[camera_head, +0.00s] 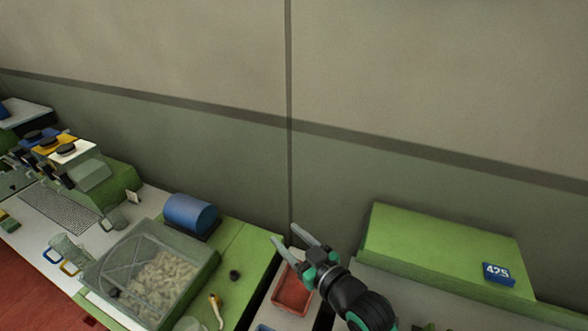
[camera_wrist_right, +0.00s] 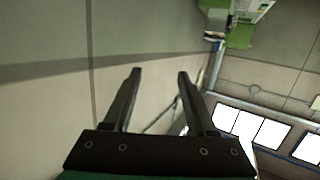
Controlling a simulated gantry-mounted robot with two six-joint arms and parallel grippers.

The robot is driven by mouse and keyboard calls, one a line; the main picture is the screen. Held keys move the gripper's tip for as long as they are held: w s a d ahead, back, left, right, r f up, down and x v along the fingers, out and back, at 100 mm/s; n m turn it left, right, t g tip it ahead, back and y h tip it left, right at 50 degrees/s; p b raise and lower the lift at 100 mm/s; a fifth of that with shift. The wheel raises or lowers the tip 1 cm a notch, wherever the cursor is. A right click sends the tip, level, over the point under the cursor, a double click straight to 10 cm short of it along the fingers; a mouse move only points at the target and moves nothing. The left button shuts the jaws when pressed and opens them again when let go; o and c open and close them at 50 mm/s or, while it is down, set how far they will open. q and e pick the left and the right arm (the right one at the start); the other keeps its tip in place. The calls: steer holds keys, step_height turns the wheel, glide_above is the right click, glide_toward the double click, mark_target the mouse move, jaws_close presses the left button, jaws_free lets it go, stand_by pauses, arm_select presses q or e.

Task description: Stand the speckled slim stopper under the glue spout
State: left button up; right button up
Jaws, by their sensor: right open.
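My right gripper (camera_head: 284,233) is raised in front of the wall, its fingers apart and empty. Its two fingers also show spread in the right wrist view (camera_wrist_right: 160,72), with nothing between them. A clear-walled bin (camera_head: 205,262) holds many pale cork stoppers (camera_head: 165,280), too small to tell apart, left of the gripper. I cannot pick out the speckled slim stopper. A machine with blue, yellow and white parts (camera_head: 72,152) stands at far left; I cannot tell whether it carries the glue spout. My left gripper is not in view.
A blue roll (camera_head: 190,213) stands behind the bin. A small dark piece (camera_head: 234,275) and a pale slender object (camera_head: 216,312) lie right of it. A red-lined tray (camera_head: 293,292) is below my gripper. A green block (camera_head: 440,250) with a blue 425 sign (camera_head: 498,273) stands at right.

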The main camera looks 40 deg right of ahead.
steer(key=a+r+t, duration=0.2)
steer(key=r+t, duration=0.1)
steer(key=r, duration=0.8)
steer(key=a+r+t, duration=0.2)
steer(key=r, duration=0.8)
steer(key=s+a+r+t+y, duration=0.1)
steer(key=s+a+r+t, duration=0.1)
steer(key=r, duration=0.9)
steer(key=s+a+r+n+t+y, duration=0.1)
steer(key=s+a+r+t+y, duration=0.1)
steer(key=s+r+t, duration=0.2)
steer(key=s+r, duration=0.3)
steer(key=r, duration=0.4)
steer(key=shift+s+n+t+y, duration=0.3)
steer(key=shift+t, duration=0.1)
steer(key=shift+a, duration=0.1)
